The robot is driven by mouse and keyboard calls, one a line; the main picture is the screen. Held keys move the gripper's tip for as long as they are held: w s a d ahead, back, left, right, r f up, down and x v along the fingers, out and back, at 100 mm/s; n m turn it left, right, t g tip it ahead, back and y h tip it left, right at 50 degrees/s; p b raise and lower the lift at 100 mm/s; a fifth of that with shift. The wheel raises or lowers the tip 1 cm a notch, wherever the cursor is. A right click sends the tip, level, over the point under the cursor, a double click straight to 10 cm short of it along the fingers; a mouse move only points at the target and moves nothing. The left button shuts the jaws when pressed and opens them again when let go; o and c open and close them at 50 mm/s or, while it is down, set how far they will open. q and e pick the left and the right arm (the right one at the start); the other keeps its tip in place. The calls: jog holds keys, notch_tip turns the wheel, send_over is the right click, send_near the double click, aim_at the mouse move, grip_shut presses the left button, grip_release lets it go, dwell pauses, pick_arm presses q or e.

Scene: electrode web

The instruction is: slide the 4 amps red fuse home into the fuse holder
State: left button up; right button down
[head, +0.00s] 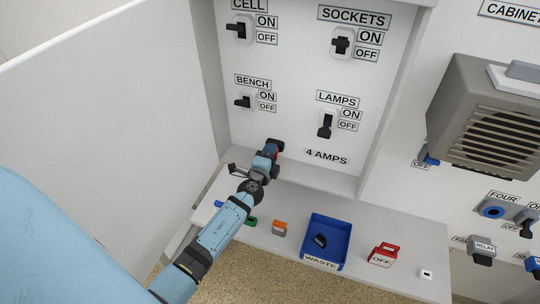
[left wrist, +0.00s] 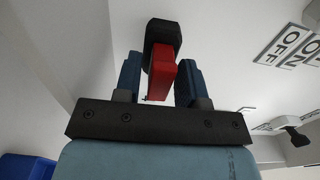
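The red fuse (left wrist: 161,80) sits at the black fuse holder (left wrist: 163,36) on the cabinet's back wall, left of the "4 AMPS" label (head: 326,157). Its far end meets the holder; I cannot tell how deep it is seated. My left gripper (left wrist: 161,82) has one finger on each side of the fuse, with narrow gaps showing beside it, so it looks open around it. In the head view my left gripper (head: 271,153) largely covers the fuse and holder. My right gripper is not in view.
Switches marked CELL, SOCKETS, BENCH and LAMPS (head: 326,125) are on the wall above. A shelf below holds a green piece, an orange piece (head: 280,228), a blue WASTE bin (head: 343,229) with a dark item, and a red OFF piece (head: 383,254). A white panel stands at left.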

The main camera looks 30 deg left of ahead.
pick_arm(q)
jog(key=shift+o, duration=0.7)
jog(key=shift+s, duration=0.1)
jog(key=shift+s+d+f, duration=0.1)
jog(key=shift+s, duration=0.15)
jog(key=b+v, duration=0.2)
jog(key=v, duration=1.1)
